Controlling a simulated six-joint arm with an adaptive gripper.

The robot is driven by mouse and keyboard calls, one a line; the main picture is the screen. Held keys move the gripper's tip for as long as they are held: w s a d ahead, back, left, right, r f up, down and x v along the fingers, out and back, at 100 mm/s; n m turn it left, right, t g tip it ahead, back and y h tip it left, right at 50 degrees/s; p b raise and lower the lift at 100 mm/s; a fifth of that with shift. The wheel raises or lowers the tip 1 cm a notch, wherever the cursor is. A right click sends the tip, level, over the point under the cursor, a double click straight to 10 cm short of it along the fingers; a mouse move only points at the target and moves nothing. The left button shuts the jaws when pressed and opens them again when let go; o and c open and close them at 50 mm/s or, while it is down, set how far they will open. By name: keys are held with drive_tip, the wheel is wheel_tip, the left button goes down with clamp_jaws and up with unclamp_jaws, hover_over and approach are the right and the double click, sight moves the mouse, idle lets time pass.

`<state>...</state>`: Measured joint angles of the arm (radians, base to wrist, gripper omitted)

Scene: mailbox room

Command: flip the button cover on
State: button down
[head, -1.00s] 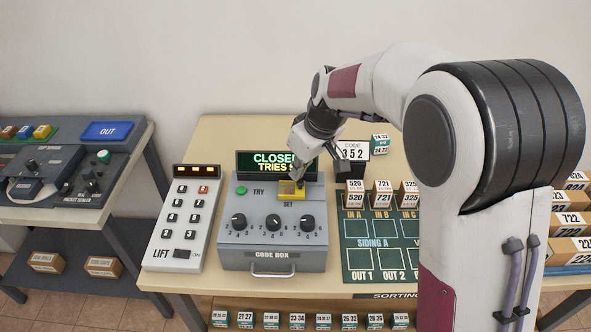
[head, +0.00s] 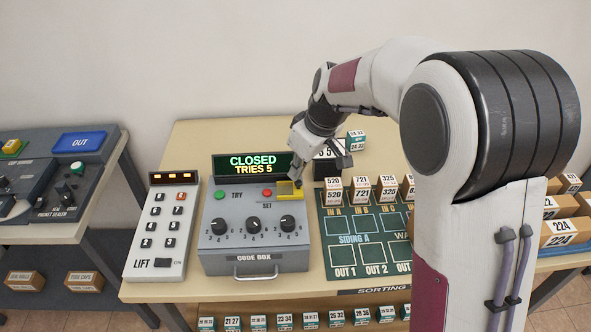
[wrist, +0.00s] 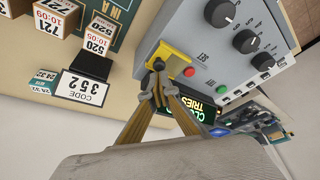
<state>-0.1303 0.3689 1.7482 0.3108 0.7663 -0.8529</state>
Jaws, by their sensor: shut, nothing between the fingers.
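The code box (head: 254,262) stands on the table with its sign reading CLOSED, TRIES 5. Its red button (head: 267,193), above the SET label, is uncovered; it also shows in the wrist view (wrist: 189,71). The yellow button cover (head: 290,195) lies to the right of the red button in the head view, swung off it; in the wrist view it is a yellow plate (wrist: 177,56) beside the button. My gripper (head: 298,183) is shut and empty, its fingertips (wrist: 159,66) at the yellow cover. I cannot tell whether they touch it.
A green TRY button (head: 219,195) and several black knobs (head: 253,225) are on the box. The LIFT keypad (head: 163,228) stands to its left. The sorting mat (head: 340,228) with small numbered boxes (head: 360,190) is to the right. A CODE sign (wrist: 83,88) stands behind.

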drive_tip(key=v, duration=0.7)
drive_tip(key=shift+m, duration=0.3)
idle(0.5)
drive_tip(key=s+d+r+m+t+h, duration=0.1)
drive_tip(key=s+d+m, duration=0.1)
drive_tip(key=s, duration=0.8)
drive_tip(key=s+d+r+m+t+h, duration=0.1)
drive_tip(key=s+d+m, duration=0.2)
drive_tip(key=s, duration=0.7)
drive_tip(key=s+d+r+m, duration=0.1)
drive_tip(key=s+d+m, duration=0.2)
drive_tip(key=s+d, duration=0.3)
drive_tip(key=shift+s+t+h, duration=0.4)
drive_tip(key=shift+s, duration=1.9)
idle(0.9)
